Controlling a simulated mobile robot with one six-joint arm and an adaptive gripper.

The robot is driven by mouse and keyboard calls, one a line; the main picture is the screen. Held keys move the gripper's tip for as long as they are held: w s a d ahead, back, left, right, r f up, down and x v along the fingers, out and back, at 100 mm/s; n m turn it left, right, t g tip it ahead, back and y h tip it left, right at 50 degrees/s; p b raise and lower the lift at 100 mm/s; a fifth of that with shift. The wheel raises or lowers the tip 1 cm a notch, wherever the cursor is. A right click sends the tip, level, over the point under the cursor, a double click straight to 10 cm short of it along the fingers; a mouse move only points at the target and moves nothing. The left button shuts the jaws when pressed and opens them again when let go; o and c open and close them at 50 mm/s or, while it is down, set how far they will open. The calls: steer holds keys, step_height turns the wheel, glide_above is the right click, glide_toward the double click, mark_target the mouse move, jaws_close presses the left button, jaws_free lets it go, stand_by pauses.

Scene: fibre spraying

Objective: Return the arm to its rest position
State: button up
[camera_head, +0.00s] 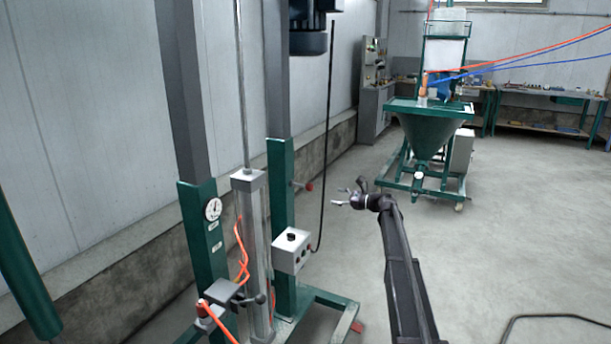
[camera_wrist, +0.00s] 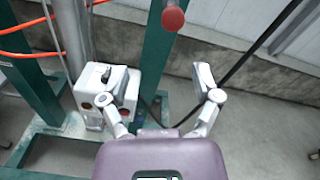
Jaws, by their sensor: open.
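My gripper (camera_head: 345,197) is at the end of my dark arm in the head view, stretched forward and pointing left toward the green machine frame (camera_head: 281,190). Its two fingers are spread apart with nothing between them. In the wrist view my gripper (camera_wrist: 165,100) also shows open and empty. The grey control box (camera_wrist: 118,88) with a black knob lies behind its left finger in that view. A red knob (camera_wrist: 173,18) on the green post is at the top. In the head view the control box (camera_head: 291,250) is below and left of my gripper, apart from it.
A green hopper machine (camera_head: 435,135) stands at the back right, with orange and blue hoses above it. A black cable (camera_head: 326,150) hangs beside the frame. A dark hose (camera_head: 560,317) lies on the floor at lower right. The floor (camera_head: 520,240) to the right is mostly clear.

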steer(key=s+a+f+n+g+h, duration=0.2)
steer(key=s+a+f+n, duration=0.15)
steer(key=s, duration=0.45)
steer(key=s+a+f+n+g+h, duration=0.2)
steer(key=s+a+f+n, duration=0.15)
steer(key=s, duration=0.45)
steer(key=s+a+f+n+g+h, duration=0.25)
steer(key=s+f+n, duration=0.2)
steer(key=s, duration=0.45)
steer(key=s+d+f+n+g+h, duration=0.1)
steer(key=s+f+n+h, duration=0.15)
steer(key=s, duration=0.65)
steer(key=s+d+f+n+g+h, duration=0.1)
steer(key=s+d+f+n+h, duration=0.2)
steer(key=s, duration=0.6)
steer(key=s+f+n+g+h, duration=0.1)
steer(key=s+n+h, duration=0.25)
steer(key=s, duration=0.55)
step_height(320, 180, up, 19)
steer(key=p, duration=1.8)
steer(key=shift+w+f, duration=0.2)
steer(key=shift+w, duration=0.25)
steer(key=shift+t+y, duration=0.25)
